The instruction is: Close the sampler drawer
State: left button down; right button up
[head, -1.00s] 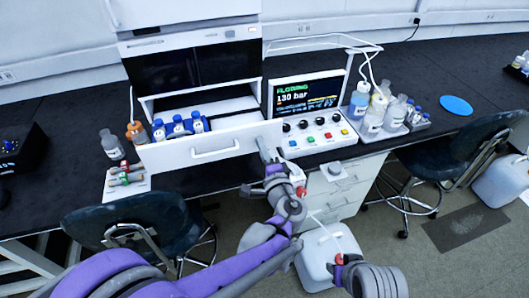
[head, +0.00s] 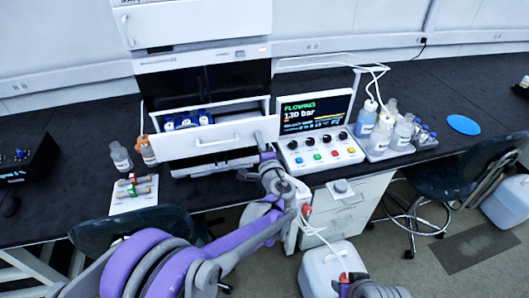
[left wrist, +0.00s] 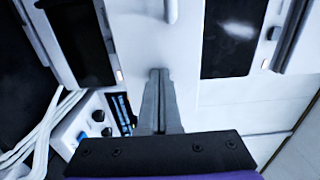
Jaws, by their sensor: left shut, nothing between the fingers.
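The sampler drawer (head: 185,147) is part open under the dark-windowed module of the white stack. Its white front has a bar handle (head: 217,140). A blue rack with several blue-capped vials (head: 187,120) sits inside, partly hidden by the front. My left gripper (head: 265,153) is shut and empty, with its tips at the right end of the drawer front. In the left wrist view the closed fingers (left wrist: 159,75) point at the white front, beside the handle (left wrist: 171,10). They look to be touching it or very close.
The control panel (head: 318,150) with knobs and a screen stands just right of the drawer. Bottles in a tray (head: 382,150) are further right. Bottles (head: 120,157) and a small vial tray (head: 133,194) stand left. A chair (head: 135,228) is in front.

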pick_arm(q)
jog(key=p+x, duration=0.1)
jog(key=x, duration=0.9)
jog(key=shift+w+p, duration=0.3)
jog(key=shift+p, duration=0.05)
jog(key=shift+w+a+r, duration=0.1)
jog(key=shift+a+r, duration=0.05)
pick_arm(e)
jog(key=r, duration=0.2)
jog(key=shift+w+r, duration=0.25)
jog(key=shift+r, duration=0.1)
pick_arm(q)
jog(key=shift+r, duration=0.1)
